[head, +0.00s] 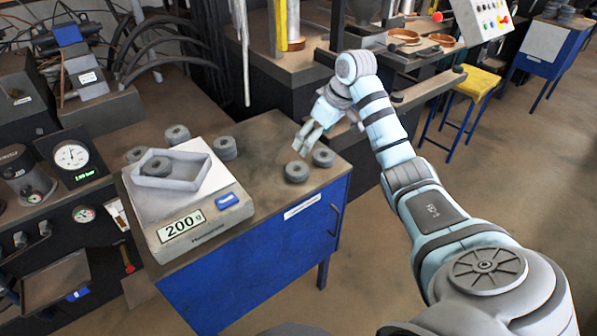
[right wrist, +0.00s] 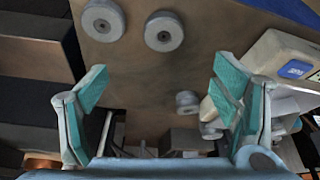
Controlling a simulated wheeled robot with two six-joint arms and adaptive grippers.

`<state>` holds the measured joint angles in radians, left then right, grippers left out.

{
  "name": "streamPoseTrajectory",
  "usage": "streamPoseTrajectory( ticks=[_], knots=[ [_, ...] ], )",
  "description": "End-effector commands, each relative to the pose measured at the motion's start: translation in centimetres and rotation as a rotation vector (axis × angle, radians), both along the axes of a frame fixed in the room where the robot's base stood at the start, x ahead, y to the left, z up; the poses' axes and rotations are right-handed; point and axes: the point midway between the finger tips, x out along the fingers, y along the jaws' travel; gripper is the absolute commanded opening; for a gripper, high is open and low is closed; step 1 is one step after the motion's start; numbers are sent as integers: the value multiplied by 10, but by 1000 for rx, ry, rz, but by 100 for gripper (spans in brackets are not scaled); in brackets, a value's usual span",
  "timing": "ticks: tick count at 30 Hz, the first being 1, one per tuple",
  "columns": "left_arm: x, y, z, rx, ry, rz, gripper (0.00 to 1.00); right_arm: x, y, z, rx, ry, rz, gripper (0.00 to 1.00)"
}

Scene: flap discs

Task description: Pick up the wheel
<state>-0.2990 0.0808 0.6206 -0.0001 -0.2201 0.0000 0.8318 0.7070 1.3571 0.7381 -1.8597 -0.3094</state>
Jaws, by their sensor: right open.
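Several grey wheels with a centre hole lie on the bench top. In the head view, one wheel (head: 296,172) is near the bench's front edge, with a second wheel (head: 323,157) just to its right. Another wheel (head: 225,148) lies beside the scale, and one wheel (head: 158,166) is in the tray on the scale. My right gripper (head: 307,138) is above the two front wheels, apart from them. In the right wrist view my right gripper (right wrist: 160,80) is open and empty, with two wheels (right wrist: 164,31) (right wrist: 103,19) beyond its fingertips. My left gripper is not in view.
A scale (head: 200,222) reading 200 g carries a grey tray (head: 190,182) at the left of the blue-fronted bench (head: 262,250). Gauges (head: 71,156) and machines stand at far left. A yellow stool (head: 477,82) is at the right. The bench between scale and front wheels is clear.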

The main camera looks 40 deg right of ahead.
Motion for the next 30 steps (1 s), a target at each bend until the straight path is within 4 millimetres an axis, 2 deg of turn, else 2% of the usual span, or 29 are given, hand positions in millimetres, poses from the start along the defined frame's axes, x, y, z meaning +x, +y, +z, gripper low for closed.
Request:
streamPoseTrajectory(
  ticks=[6,13,18,26,30],
  knots=[
    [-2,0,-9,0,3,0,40,20,6,-57,2,6,0,81],
    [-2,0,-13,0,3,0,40,32,11,-88,1,4,2,81],
    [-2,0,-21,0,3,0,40,43,16,-119,0,3,0,81],
    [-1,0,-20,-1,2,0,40,46,16,-124,-3,2,0,81],
    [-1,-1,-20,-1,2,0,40,46,16,-124,-3,2,0,59]
  ],
)
